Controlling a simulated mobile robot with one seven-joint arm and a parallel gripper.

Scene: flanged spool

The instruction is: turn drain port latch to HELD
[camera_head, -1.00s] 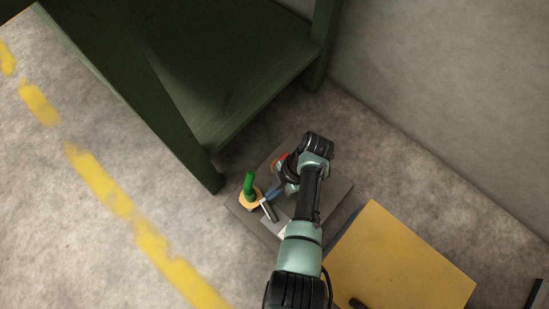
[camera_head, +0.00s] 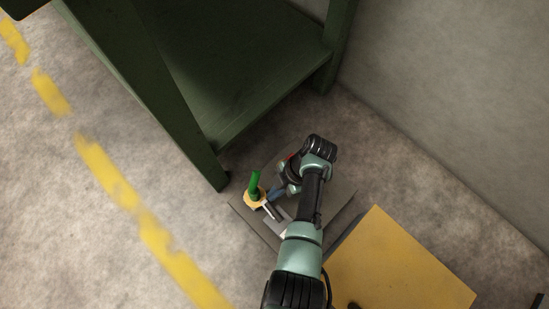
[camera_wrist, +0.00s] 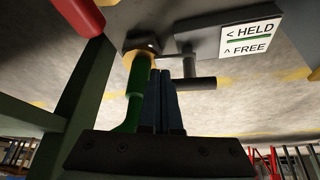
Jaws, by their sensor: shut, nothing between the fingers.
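A label plate (camera_wrist: 249,38) in the wrist view reads HELD with a left arrow above FREE with an up arrow. Beside it a dark latch (camera_wrist: 187,64) stands out, with a black crossbar at its end. I cannot tell which mark it points to. A green handle (camera_wrist: 134,97) on a yellow collar is left of the latch; in the head view it stands upright (camera_head: 255,184). My gripper (camera_wrist: 163,75) is shut and empty, its fingertips between the green handle and the latch, close to both. Contact is unclear. My arm hides part of the base plate in the head view.
A dark green shelf frame (camera_head: 185,125) stands close to the plate (camera_head: 245,214), its leg just behind it. A yellow box (camera_head: 400,265) is at the lower right. A red part (camera_wrist: 82,14) shows at the wrist view's upper left. Open floor lies left.

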